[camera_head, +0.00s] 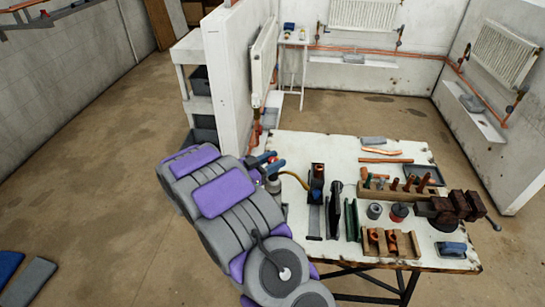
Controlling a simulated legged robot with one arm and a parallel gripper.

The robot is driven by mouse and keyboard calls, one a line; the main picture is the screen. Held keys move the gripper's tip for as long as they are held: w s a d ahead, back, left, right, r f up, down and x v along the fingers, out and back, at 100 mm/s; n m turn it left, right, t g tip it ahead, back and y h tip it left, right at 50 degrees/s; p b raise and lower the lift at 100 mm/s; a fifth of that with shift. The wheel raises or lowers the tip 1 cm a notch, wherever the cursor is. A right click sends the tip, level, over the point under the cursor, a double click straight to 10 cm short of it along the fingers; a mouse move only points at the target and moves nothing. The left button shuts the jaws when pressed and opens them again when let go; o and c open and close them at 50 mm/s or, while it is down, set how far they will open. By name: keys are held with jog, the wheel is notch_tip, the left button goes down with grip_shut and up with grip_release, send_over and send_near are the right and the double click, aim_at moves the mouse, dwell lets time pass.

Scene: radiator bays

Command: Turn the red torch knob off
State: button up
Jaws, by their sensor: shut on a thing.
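The arm, purple and grey, reaches up from the bottom of the view to the left edge of the worktable. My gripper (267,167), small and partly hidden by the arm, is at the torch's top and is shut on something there. The torch's grey canister (274,185) stands at the table's left edge, partly behind the arm. A yellow hose (296,178) curves from it to the right. The red torch knob shows only as a tiny reddish spot (271,160) at the jaws; its turn position is too small to tell.
The worktable (340,147) holds a dark blue-and-black stand (316,185), green and black upright plates, a wooden pipe rack (390,243), a brown vise (458,207) and copper pipes. A white partition (227,80) stands behind the arm.

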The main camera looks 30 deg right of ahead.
dwell(0.3)
jog(key=o, duration=0.9)
jog(key=shift+o, duration=0.2)
jog(key=s+a+p, duration=0.2)
jog(key=a, duration=1.5)
jog(key=shift+s+a, duration=0.2)
